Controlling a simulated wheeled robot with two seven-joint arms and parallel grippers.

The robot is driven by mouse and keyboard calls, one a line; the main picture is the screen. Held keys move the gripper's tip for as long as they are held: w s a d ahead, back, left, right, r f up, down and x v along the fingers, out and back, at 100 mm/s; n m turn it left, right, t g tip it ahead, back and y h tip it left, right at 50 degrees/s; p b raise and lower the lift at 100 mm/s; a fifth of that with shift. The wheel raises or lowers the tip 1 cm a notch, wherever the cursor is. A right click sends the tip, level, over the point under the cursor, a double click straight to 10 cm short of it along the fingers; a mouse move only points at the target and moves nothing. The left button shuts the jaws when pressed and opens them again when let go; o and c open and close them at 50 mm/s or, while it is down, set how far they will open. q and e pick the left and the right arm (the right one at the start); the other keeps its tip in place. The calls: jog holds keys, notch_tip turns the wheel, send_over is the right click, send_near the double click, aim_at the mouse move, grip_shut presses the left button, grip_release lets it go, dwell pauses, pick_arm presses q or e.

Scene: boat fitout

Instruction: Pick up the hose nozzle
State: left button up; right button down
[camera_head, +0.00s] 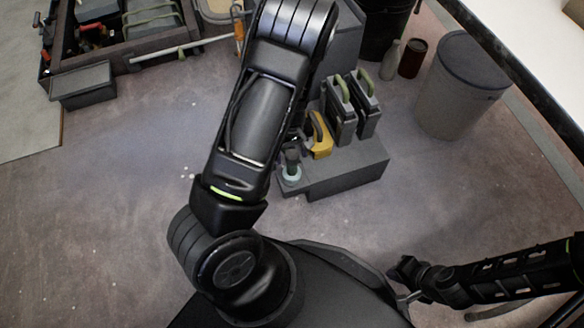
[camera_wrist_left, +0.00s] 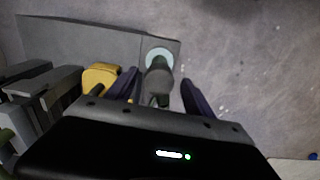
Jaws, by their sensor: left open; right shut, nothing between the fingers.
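A dark upright piece with a pale teal round base, apparently the hose nozzle (camera_head: 291,163), stands at the near left end of a grey block-like stand (camera_head: 345,176). In the left wrist view the hose nozzle (camera_wrist_left: 159,66) shows between the fingers of my left gripper (camera_wrist_left: 160,80), which is open with one finger on each side. No grip on it shows. My right gripper (camera_head: 404,272) is shut and empty at the lower right, well away from the stand.
A yellow tool (camera_head: 321,137) stands close beside the nozzle, with grey green-handled pieces (camera_head: 341,112) further right on the stand. A grey bin (camera_head: 460,85), a red-brown can (camera_head: 412,58) and a pale bottle (camera_head: 390,60) stand behind.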

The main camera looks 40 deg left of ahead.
aim_at(292, 168)
pick_arm(q)
jog(key=shift+f+b, duration=0.7)
jog(key=shift+f, duration=0.65)
jog(key=shift+r, duration=0.1)
notch_tip(292, 168, down, 4)
jog(key=b, duration=0.3)
jog(key=shift+d, duration=0.1)
jog(key=shift+f, duration=0.7)
jog(key=shift+r, duration=0.1)
grip_shut()
